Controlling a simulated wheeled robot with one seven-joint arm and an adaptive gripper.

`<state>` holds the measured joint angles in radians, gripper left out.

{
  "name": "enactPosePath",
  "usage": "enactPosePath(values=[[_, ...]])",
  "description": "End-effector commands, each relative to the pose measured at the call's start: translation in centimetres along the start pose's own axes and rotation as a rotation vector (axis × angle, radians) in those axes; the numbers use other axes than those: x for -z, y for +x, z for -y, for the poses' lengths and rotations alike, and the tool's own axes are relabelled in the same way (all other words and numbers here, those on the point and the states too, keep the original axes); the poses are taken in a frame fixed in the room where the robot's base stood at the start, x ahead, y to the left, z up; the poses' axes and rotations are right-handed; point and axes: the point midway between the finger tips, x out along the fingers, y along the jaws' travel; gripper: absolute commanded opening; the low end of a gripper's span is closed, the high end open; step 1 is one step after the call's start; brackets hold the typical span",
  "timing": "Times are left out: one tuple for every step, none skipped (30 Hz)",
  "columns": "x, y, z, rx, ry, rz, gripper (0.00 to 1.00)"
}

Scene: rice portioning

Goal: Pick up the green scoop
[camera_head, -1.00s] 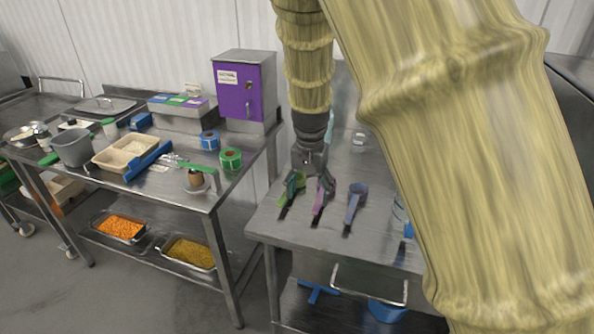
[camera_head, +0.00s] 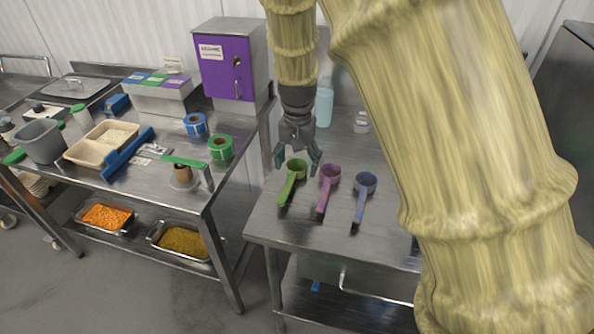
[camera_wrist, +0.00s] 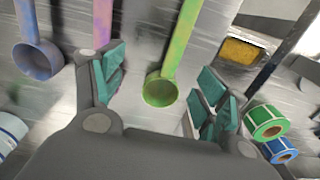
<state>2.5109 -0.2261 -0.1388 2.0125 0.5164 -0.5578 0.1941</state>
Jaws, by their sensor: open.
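The green scoop (camera_head: 293,179) lies on the right steel table, leftmost of three scoops, its handle toward the table's front edge. My gripper (camera_head: 296,162) is open and empty just behind and above its cup. In the wrist view the green scoop (camera_wrist: 161,86) lies between the spread fingers of my gripper (camera_wrist: 157,88), its cup nearest the palm and its handle running away to the top. No contact between fingers and scoop is visible.
A purple scoop (camera_head: 329,180) and a blue scoop (camera_head: 364,190) lie close on the right of the green one. A clear bottle (camera_head: 324,104) stands behind. A green tape roll (camera_head: 221,147) sits on the left table. Bare tabletop lies in front of the scoops.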

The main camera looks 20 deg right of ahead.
Motion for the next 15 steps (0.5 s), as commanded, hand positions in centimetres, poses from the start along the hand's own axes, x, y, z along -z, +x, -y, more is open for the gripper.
enactPosePath(values=[[0.4, 0.5, 0.4, -0.003, -0.001, 0.004, 0.74], [0.6, 0.8, 0.5, -0.004, -0.002, 0.005, 0.74], [0.8, 1.0, 0.8, -0.006, -0.003, 0.007, 0.74], [1.0, 1.2, 0.9, -0.007, -0.003, 0.009, 0.74], [1.0, 1.4, 0.9, -0.008, -0.004, 0.011, 0.74], [1.1, 1.6, 1.0, -0.009, -0.004, 0.012, 0.74], [1.2, 1.8, 1.1, -0.009, -0.004, 0.012, 0.74], [1.3, 2.0, 1.1, -0.010, -0.004, 0.012, 0.74], [1.3, 2.3, 1.1, -0.010, -0.004, 0.012, 0.74], [1.3, 2.5, 1.1, -0.010, -0.004, 0.011, 0.74], [1.3, 2.7, 1.1, -0.009, -0.005, 0.011, 0.74], [1.3, 3.0, 1.1, -0.008, -0.004, 0.011, 0.74], [1.3, 3.3, 1.1, -0.008, -0.004, 0.010, 0.74], [1.4, 3.6, 1.2, -0.008, -0.004, 0.010, 0.74], [1.4, 4.0, 1.3, -0.008, -0.004, 0.010, 0.74]])
